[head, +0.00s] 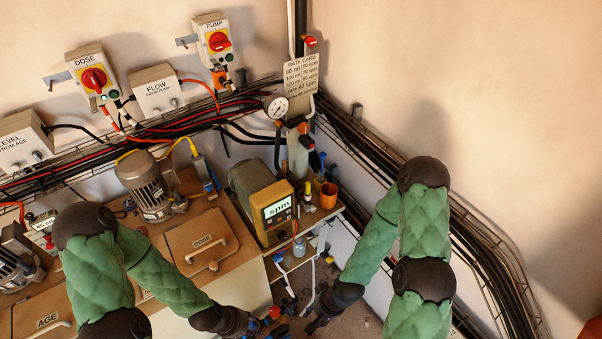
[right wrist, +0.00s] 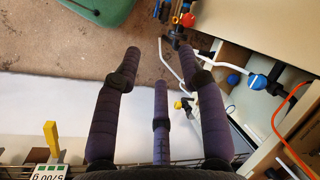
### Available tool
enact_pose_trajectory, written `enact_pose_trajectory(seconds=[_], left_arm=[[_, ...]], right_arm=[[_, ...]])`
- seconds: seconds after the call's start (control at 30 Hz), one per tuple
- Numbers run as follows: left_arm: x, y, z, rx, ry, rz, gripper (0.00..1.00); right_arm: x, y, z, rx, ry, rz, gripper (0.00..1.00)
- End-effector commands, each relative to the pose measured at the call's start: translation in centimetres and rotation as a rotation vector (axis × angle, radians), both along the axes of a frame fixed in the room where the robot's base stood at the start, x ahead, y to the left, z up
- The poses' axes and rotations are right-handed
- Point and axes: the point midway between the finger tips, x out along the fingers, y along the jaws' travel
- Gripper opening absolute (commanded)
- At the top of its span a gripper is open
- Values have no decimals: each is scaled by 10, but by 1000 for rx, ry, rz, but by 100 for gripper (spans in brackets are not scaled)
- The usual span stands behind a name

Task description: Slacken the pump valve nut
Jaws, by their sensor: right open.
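The yellow dosing pump (head: 256,200), with an "spm" display, stands on a bench in the middle of the head view. Below it are pale tubes and small fittings; I cannot single out the valve nut for certain. In the right wrist view, a blue-capped black fitting (right wrist: 256,82) sits at the cabinet edge, right of my fingers. My right gripper (right wrist: 157,62) is open and empty, its dark fingers spread above the floor. In the head view it is low at centre right (head: 316,322). My left gripper (head: 268,327) is at the bottom edge beside red and blue fittings, its fingers mostly hidden.
An orange cup (head: 328,195) and small bottles stand right of the pump. Wire trays with cables run along both walls. In the right wrist view, an orange cable (right wrist: 283,122) hangs by the cabinet.

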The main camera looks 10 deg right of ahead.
Motion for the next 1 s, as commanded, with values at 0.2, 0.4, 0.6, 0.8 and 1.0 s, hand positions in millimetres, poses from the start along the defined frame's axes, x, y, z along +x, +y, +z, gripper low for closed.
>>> enact_pose_trajectory(seconds=[0.2,0.4,0.6,0.8,1.0], left_arm=[[0,0,64,0,0,0,40],[0,0,103,0,0,0,40],[0,0,108,0,1,0,40],[0,0,109,0,1,0,40],[0,0,108,0,0,0,40]], right_arm=[[20,-7,62,-1,37,-136,41],[74,-20,110,6,120,-468,41],[139,-32,140,37,221,-863,41],[199,-41,179,92,331,-1249,41],[254,-48,232,168,455,-1625,41]])
